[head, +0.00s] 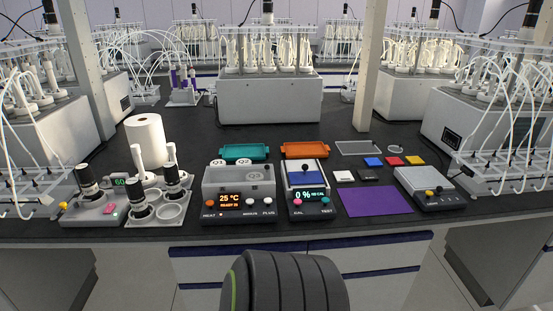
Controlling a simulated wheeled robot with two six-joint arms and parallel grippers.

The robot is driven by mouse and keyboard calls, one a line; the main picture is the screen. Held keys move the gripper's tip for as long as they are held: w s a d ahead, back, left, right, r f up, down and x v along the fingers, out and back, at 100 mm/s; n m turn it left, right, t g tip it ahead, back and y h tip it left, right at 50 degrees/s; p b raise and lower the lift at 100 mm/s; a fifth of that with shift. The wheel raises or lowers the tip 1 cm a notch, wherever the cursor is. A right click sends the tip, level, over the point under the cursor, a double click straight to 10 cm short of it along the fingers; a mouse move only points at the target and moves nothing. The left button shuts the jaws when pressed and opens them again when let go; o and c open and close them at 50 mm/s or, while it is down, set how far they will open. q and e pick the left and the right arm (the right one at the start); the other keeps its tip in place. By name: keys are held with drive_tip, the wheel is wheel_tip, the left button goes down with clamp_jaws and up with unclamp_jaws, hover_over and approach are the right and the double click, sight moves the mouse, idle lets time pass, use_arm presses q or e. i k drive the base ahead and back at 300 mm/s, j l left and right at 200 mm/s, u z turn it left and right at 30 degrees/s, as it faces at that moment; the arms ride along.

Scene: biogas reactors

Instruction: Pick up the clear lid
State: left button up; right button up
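A flat, clear rectangular piece with a pale rim, which looks like the clear lid (358,147), lies on the dark bench top. It is right of the orange tray (306,150) and behind the small coloured squares. The bench shows through it, and nothing is seen resting on it. Neither of my grippers is in view.
A teal tray (245,152) is left of the orange one. In front stand a heating block (238,185), a scale (309,190) and a purple mat (376,201). A post (369,70) rises behind the lid. A paper roll (146,140) stands left.

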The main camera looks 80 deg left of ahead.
sight(259, 174)
drive_tip(key=k+u, duration=0.15)
drive_tip(key=u, duration=2.85)
